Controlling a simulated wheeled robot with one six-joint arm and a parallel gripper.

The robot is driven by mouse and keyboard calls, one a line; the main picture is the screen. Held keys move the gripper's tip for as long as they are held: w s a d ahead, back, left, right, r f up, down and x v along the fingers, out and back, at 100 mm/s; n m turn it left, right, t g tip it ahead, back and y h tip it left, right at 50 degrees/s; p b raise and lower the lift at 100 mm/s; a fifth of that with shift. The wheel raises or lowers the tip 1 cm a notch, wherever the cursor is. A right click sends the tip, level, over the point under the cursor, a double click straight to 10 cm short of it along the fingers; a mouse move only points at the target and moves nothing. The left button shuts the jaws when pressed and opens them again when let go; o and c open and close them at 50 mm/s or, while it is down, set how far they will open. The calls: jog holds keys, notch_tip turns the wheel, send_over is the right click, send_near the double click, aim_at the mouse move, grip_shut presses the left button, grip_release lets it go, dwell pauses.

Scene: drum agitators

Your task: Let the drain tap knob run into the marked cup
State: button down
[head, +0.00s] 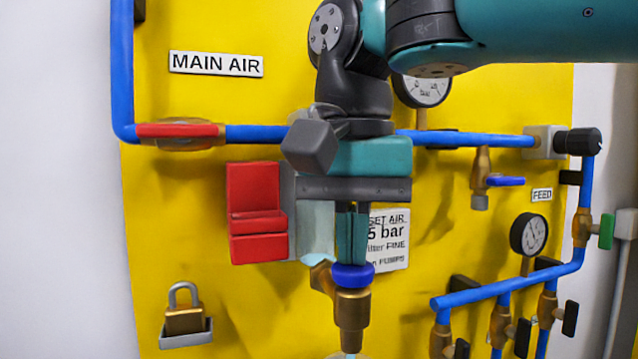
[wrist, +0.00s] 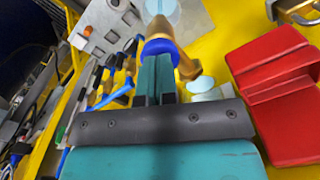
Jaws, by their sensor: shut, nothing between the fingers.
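My gripper (head: 352,258) points down with its fingers together and nothing between them. The blue drain tap knob (head: 353,275) lies right at the fingertips, on top of a brass tap body (head: 352,310). In the wrist view my fingertips (wrist: 155,62) overlap the blue knob (wrist: 160,47); I cannot tell whether they touch it. A pale, see-through round thing, perhaps the cup, shows only as a sliver (head: 346,356) under the tap and beyond the knob in the wrist view (wrist: 165,12). Its mark and any water are not visible.
A blue pipe (head: 470,138) with a gauge (head: 423,88) runs behind my arm. A padlock (head: 184,312) hangs at lower left. Valves (head: 500,322) crowd the lower right.

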notch_tip(320, 180, up, 7)
jog(key=p, duration=0.7)
jog(key=shift+r, duration=0.2)
jog(key=shift+f, duration=0.2)
